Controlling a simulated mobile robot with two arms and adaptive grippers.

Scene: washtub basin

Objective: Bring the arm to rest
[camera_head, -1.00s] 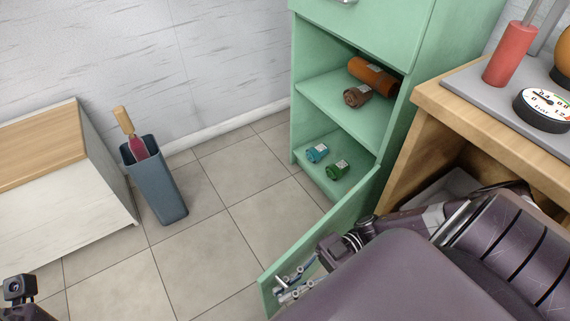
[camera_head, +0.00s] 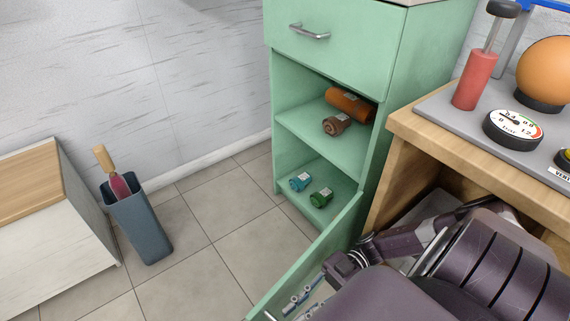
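My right arm comes in from the lower right. Its gripper (camera_head: 290,304) is low at the bottom edge, beside the inner face of the open green cabinet door (camera_head: 315,254). The fingers are small and partly cut off, so I cannot tell whether they are open or shut, or whether they touch the door. I see nothing clearly held in it. My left gripper is out of view.
The green cabinet (camera_head: 340,48) has an orange bottle (camera_head: 350,103) and a brown one (camera_head: 337,124) above, teal (camera_head: 300,181) and green (camera_head: 321,197) below. A wooden bench (camera_head: 470,148) stands right. A grey bin (camera_head: 140,228) stands left on open floor.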

